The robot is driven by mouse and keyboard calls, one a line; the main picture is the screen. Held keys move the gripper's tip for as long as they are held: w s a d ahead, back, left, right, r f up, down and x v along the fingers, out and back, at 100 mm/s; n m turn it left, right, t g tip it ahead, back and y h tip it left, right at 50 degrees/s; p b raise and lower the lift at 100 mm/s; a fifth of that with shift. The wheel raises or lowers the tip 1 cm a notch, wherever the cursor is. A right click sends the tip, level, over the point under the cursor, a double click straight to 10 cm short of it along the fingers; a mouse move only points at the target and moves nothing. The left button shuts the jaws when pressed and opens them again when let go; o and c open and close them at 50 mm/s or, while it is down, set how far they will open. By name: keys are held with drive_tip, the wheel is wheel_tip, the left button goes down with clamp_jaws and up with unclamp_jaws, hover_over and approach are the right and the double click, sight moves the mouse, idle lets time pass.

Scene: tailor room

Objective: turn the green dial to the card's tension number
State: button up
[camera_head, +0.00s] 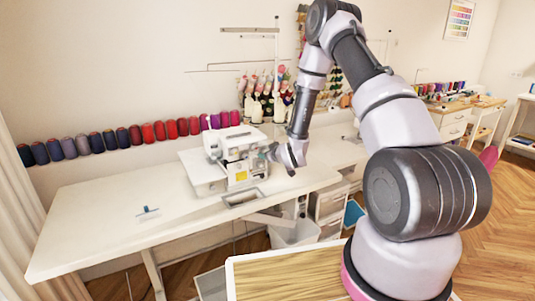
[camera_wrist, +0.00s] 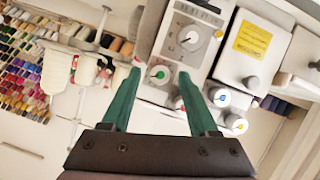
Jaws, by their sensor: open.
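The white sewing machine (camera_head: 232,155) stands on the long white table, with my gripper (camera_head: 272,153) at its right side. In the wrist view, the green dial (camera_wrist: 159,74) is a pale round knob with a green centre on the machine's front. My gripper (camera_wrist: 158,78) is open, its two green fingers pointing at the machine, with the green dial between the fingertips in the picture. I cannot tell whether the fingers touch it. The dial's marks are too small to read. I cannot make out a card with a tension number.
Near the green dial are a larger grey dial (camera_wrist: 190,38), a blue-centred dial (camera_wrist: 220,97) and a yellow-centred dial (camera_wrist: 236,124). A yellow label (camera_wrist: 252,39) is on the machine. A small blue-and-white item (camera_head: 148,212) lies on the table's left, where the top is mostly clear.

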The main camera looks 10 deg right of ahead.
drive_tip(key=v, duration=1.1)
drive_tip(key=shift+w, duration=0.1)
drive_tip(key=s+d+r+m+g+h, duration=0.1)
drive_tip(key=s+d+r+m, duration=0.15)
drive_tip(key=r, duration=0.75)
drive_tip(key=s+d+r+m+g+h, duration=0.1)
drive_tip(key=s+d+r+m+g, duration=0.15)
drive_tip(key=r, duration=0.75)
drive_tip(key=s+r+m+g, duration=0.1)
drive_tip(key=s+r, duration=0.3)
drive_tip(key=s, duration=0.4)
drive_tip(key=s+r+m+g+y, duration=0.1)
drive_tip(key=s+r, duration=0.3)
drive_tip(key=s, duration=0.4)
drive_tip(key=s+a+r+m+g, duration=0.1)
drive_tip(key=s+r+m, duration=0.1)
drive_tip(key=s+r, duration=0.3)
drive_tip(key=s, duration=0.3)
drive_tip(key=shift+s+m, duration=0.4)
drive_tip(key=shift+r, duration=0.1)
idle(1.9)
